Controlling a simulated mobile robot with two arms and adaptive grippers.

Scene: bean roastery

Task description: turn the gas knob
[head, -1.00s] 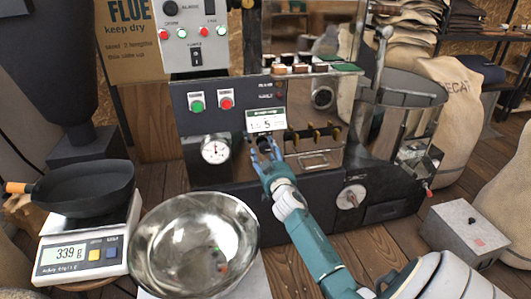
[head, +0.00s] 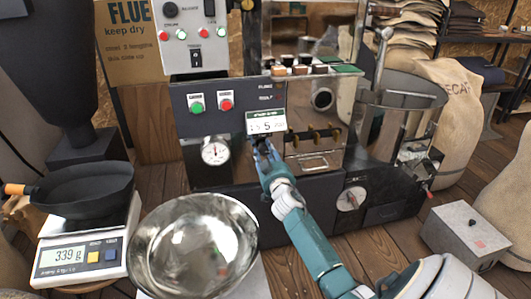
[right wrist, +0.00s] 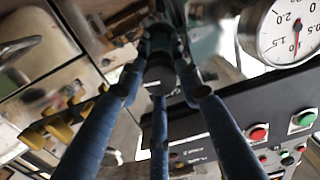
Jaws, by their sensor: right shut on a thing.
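My right gripper (head: 262,152) reaches the front panel of the roaster, just below the white card marked 5. In the right wrist view its blue fingers (right wrist: 160,82) are closed around the dark gas knob (right wrist: 160,72). The fingers cover most of the knob, so I cannot tell which way it points. My left gripper does not show.
A round gauge (head: 214,150) sits left of my right gripper. Green (head: 197,107) and red (head: 226,105) buttons are above it. Several brass valves and a steel drawer (head: 312,162) are to the right. A steel bowl (head: 160,225) and a scale (head: 80,255) stand in front.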

